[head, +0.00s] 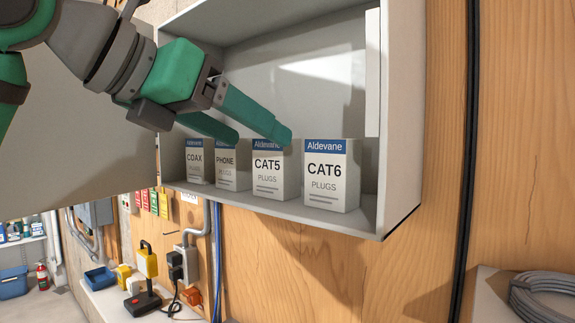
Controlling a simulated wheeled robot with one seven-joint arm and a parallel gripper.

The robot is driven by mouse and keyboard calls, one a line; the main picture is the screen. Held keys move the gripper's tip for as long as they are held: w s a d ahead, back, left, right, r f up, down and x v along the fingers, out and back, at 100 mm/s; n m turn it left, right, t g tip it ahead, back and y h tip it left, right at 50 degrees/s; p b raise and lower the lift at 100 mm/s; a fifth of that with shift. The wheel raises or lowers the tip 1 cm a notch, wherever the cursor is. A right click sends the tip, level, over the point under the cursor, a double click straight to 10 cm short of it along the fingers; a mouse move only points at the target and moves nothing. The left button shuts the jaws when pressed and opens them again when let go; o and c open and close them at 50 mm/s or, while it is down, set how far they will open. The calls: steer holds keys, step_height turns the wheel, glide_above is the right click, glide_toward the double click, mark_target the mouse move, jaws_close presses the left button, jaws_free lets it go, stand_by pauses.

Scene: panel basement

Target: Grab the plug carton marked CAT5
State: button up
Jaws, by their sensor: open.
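The CAT5 carton (270,172), white with a blue top band, stands upright in the open grey wall cabinet (290,213). It is between the PHONE carton (228,166) on its left and the CAT6 carton (331,177) on its right. My gripper (262,135) reaches in from the upper left with its green fingers apart and nothing between them. One fingertip overlaps the top of the CAT5 carton in the picture; the other is over the PHONE carton's top. I cannot tell whether either touches. Part of the CAT5 carton's upper edge is hidden by the finger.
The COAX carton (194,161) stands at the left end of the row. The cabinet's right side wall (402,110) is beyond the CAT6 carton. A bench (105,302) with a yellow device (147,262) is below. Coiled grey cable (545,295) lies at lower right.

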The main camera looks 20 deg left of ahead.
mark_target(291, 154)
steer(key=shift+w+r, duration=0.1)
steer(key=shift+w, duration=0.3)
steer(key=x, duration=1)
steer(key=shift+w+d, duration=0.1)
steer(key=shift+w, duration=0.1)
steer(key=c, duration=1.2)
